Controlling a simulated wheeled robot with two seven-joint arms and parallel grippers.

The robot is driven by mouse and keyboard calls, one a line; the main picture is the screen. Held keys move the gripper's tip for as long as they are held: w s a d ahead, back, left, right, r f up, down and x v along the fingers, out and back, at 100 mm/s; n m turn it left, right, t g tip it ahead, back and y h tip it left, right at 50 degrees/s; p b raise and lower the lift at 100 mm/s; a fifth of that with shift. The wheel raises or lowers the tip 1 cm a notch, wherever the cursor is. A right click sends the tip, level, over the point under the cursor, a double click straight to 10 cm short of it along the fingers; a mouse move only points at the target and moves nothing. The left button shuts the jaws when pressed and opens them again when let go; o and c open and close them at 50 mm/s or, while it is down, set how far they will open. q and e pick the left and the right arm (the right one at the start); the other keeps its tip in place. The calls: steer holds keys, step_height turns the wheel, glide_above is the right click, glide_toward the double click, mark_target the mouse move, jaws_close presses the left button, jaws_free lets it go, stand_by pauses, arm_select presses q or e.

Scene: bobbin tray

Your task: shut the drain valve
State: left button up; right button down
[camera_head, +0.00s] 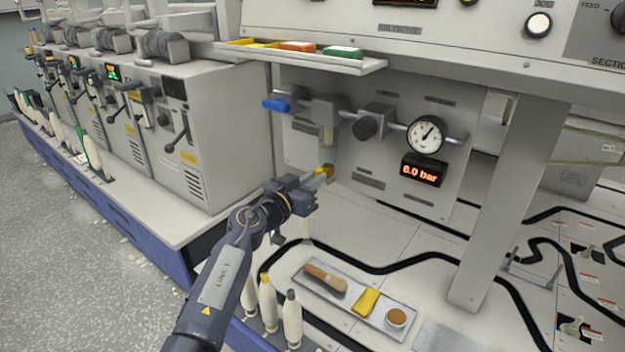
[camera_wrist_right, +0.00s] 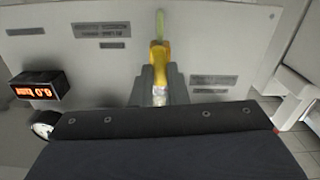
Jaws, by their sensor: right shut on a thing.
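The drain valve (camera_head: 327,170) is a small yellow piece below the filter bowl (camera_head: 327,136) on the grey panel. My right gripper (camera_head: 316,181) is at it from below left, its jaws shut on the yellow piece. In the right wrist view the yellow drain valve (camera_wrist_right: 160,58) sits between the two fingers of my right gripper (camera_wrist_right: 158,82), with a pale green stem beyond it. The fingers hide part of the valve. I cannot tell how far it is turned. My left gripper is not in view.
A blue lever (camera_head: 276,105), a dark knob (camera_head: 366,128), a round gauge (camera_head: 425,135) and a display (camera_head: 421,172) reading 6.0 bar are on the panel. A shelf (camera_head: 372,67) juts out above. A tray (camera_head: 352,312) with a brush lies below, beside white bobbins (camera_head: 292,320).

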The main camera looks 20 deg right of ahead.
steer(key=shift+w+a+f+n+p, duration=0.1)
steer(key=shift+n+p, duration=1.8)
steer(key=shift+n, duration=2.3)
steer(key=shift+w+f+n+p, duration=0.1)
steer(key=shift+n+p, duration=1.75)
steer(key=shift+n, duration=2.35)
steer(key=c, duration=1.4)
jaws_free()
steer(key=shift+c, duration=0.2)
steer(key=p+v, duration=0.1)
steer(key=v, duration=0.7)
